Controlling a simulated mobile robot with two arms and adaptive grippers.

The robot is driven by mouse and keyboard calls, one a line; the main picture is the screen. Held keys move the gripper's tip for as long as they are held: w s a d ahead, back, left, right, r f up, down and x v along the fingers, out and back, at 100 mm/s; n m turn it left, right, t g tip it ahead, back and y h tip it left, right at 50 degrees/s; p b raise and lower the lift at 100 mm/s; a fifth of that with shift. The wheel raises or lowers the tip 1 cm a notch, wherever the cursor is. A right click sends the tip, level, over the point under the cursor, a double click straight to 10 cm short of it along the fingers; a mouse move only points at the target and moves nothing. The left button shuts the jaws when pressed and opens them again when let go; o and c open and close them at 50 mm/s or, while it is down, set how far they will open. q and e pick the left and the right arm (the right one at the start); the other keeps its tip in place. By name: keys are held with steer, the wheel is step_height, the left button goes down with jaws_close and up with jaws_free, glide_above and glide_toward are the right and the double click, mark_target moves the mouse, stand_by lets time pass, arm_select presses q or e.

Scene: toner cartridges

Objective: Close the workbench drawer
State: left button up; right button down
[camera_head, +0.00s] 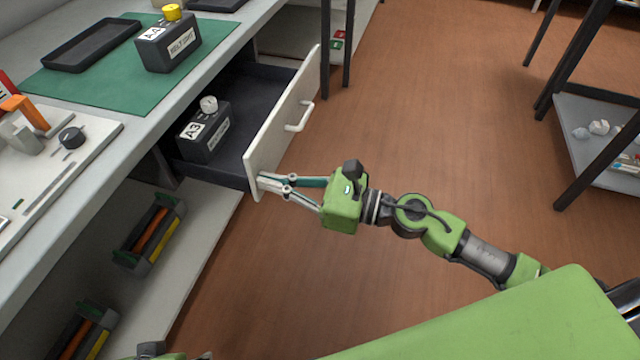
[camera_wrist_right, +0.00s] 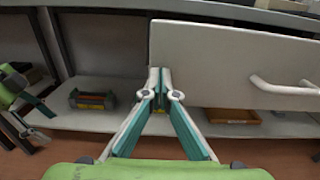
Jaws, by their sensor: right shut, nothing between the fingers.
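The workbench drawer (camera_head: 240,105) is pulled out from under the bench top, with its white front panel (camera_head: 284,122) and bar handle (camera_head: 299,117) facing right. A dark A3 box (camera_head: 205,132) with a pale knob sits inside. My right gripper (camera_head: 262,184) is shut and empty, its fingertips at the panel's near lower corner. In the right wrist view the fingertips (camera_wrist_right: 160,88) overlap the panel's left edge (camera_wrist_right: 165,60); whether they press on it I cannot tell. My left gripper (camera_wrist_right: 35,120) shows partly at the left edge there; its jaw state is unclear.
The bench top holds a green mat (camera_head: 110,80), a black tray (camera_head: 92,45) and an A4 box (camera_head: 167,45). Cartridges lie on the shelf (camera_head: 205,215) below. A dark rack (camera_head: 590,120) stands at right. The brown floor (camera_head: 430,90) between is open.

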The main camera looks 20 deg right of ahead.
steer(key=p+x, duration=0.2)
steer(key=x, duration=0.6)
steer(key=shift+w+a+r, duration=0.15)
steer(key=shift+w+r, duration=0.05)
steer(key=x, duration=0.3)
steer(key=p+x, duration=0.1)
steer(key=x, duration=0.3)
steer(key=shift+a+f, duration=0.15)
steer(key=shift+f, duration=0.05)
steer(key=shift+x, duration=0.8)
arm_select(q)
steer(key=s+x, duration=0.2)
steer(key=x, duration=0.9)
steer(key=shift+d+f+g, duration=0.2)
steer(key=shift+f+g, duration=0.2)
steer(key=shift+f, duration=0.35)
arm_select(e)
steer(key=shift+r, duration=0.1)
arm_select(q)
steer(key=shift+s, duration=0.1)
arm_select(e)
steer(key=shift+r, duration=0.1)
arm_select(q)
steer(key=shift+s+f, duration=0.1)
arm_select(e)
steer(key=shift+w, duration=0.1)
